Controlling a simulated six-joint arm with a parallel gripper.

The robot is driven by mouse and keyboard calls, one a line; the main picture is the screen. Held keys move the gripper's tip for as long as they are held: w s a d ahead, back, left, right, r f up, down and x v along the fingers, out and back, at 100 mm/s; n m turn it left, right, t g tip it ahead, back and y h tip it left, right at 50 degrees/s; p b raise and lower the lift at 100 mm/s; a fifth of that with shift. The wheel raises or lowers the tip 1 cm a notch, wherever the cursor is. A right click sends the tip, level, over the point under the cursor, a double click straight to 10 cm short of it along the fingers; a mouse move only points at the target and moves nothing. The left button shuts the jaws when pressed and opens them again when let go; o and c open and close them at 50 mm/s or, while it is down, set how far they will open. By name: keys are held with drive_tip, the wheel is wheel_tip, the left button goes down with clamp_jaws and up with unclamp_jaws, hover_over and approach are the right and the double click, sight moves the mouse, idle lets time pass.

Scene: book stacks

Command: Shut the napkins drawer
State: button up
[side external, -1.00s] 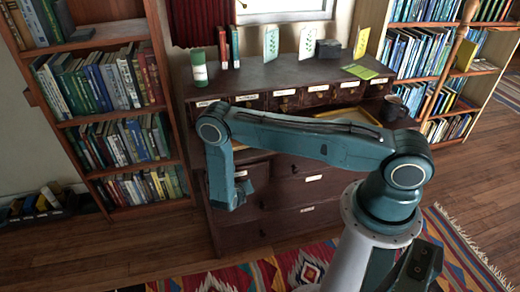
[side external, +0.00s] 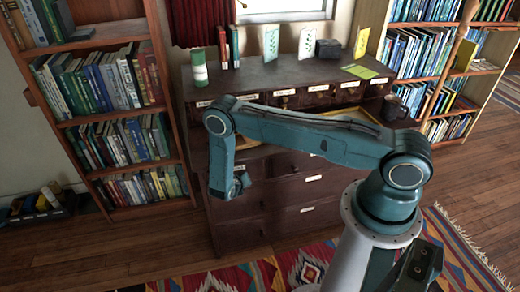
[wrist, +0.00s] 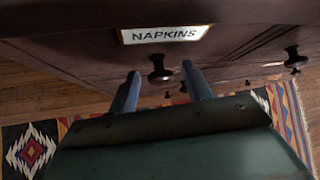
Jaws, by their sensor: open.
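In the wrist view, the napkins drawer shows as a dark wood front with a framed "NAPKINS" label (wrist: 165,34). A dark round knob (wrist: 161,75) hangs below the label. My gripper (wrist: 162,80) is open, with one finger on each side of the knob in the picture; I cannot tell whether either touches the drawer. In the side view, my gripper (side external: 241,184) is low at the left front of the dark wooden desk (side external: 250,75). My arm hides much of the desk's left front there, and how far the napkins drawer stands out is unclear.
Another knob (wrist: 295,60) shows at the right of the wrist view. A dark mug (side external: 392,106) stands at the desk's right end and a green-white canister (side external: 199,68) at its left. A bookcase (side external: 165,110) stands left. A patterned rug (side external: 225,278) lies on the floor.

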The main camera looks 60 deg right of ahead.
drive_tip(key=shift+a+r, duration=0.1)
drive_tip(key=v, duration=1.3)
drive_tip(key=shift+a+r, duration=0.15)
drive_tip(key=shift+r, duration=0.1)
drive_tip(key=s+r+m+g+y, duration=0.1)
drive_tip(key=s+r+m+y, duration=0.1)
drive_tip(key=r+m, duration=0.9)
drive_tip(key=s+r+m+y, duration=0.2)
drive_tip(key=r+m, duration=0.4)
drive_tip(key=r, duration=1)
drive_tip(key=s+a+r+m+t+y, duration=0.1)
drive_tip(key=s+r+m, duration=0.4)
drive_tip(key=s, duration=0.5)
drive_tip(key=s+a+r+m+t+y, duration=0.1)
drive_tip(key=s+a+r+m+y, duration=0.1)
drive_tip(key=s+r+m, duration=0.4)
drive_tip(key=shift+s+a+r+y, duration=0.2)
drive_tip(key=shift+s+r+y, duration=0.5)
drive_tip(key=shift+s+r, duration=1.55)
